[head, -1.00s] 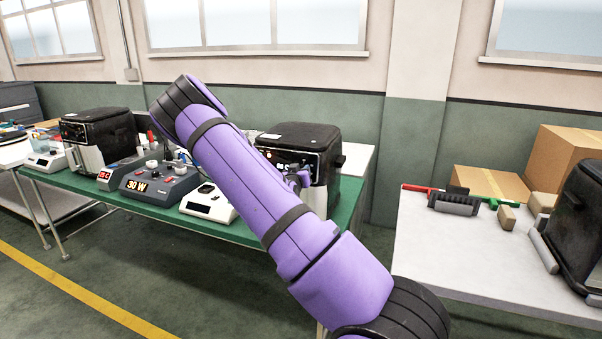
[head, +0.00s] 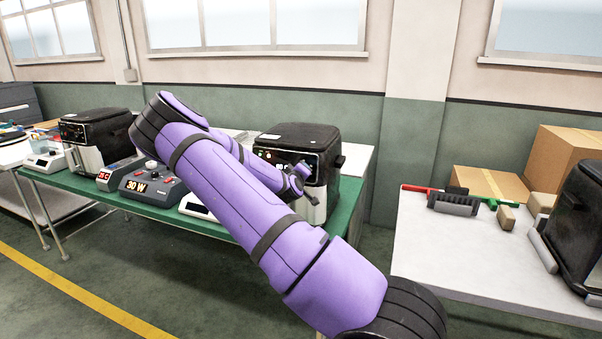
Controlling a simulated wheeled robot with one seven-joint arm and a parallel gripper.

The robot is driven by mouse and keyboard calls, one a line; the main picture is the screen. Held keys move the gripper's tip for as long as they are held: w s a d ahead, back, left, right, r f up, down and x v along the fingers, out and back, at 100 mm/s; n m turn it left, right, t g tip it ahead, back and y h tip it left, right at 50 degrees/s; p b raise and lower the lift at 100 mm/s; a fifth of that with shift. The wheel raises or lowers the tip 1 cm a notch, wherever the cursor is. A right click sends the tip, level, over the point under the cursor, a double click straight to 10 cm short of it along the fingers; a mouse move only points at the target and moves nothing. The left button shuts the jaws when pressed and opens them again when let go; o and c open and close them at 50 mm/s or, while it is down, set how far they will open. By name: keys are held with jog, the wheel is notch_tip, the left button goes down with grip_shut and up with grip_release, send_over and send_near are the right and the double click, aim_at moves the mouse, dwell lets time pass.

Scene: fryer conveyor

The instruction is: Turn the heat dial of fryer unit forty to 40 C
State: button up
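A black-topped fryer (head: 312,138) stands at the right end of the green table, its control panel facing me with small lit indicators (head: 265,153). My purple arm hides the lower part of this front. A similar black fryer (head: 104,120) stands at the table's left end, and another (head: 585,215) at the right edge of the picture. No unit number or heat dial setting is readable.
Between the two fryers on the green table (head: 95,198) are a grey device reading 30 W (head: 160,190), a smaller red-display device (head: 113,175) and a white device (head: 192,206), partly behind my arm. A white table (head: 440,250) at right holds boxes and tools. The floor at left is clear.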

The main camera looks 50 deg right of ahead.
jog(key=shift+n, duration=0.3)
jog(key=o, duration=0.9)
jog(key=shift+a, duration=0.1)
jog(key=v, duration=1)
jog(key=shift+s+a, duration=0.25)
jog(key=shift+a, duration=0.05)
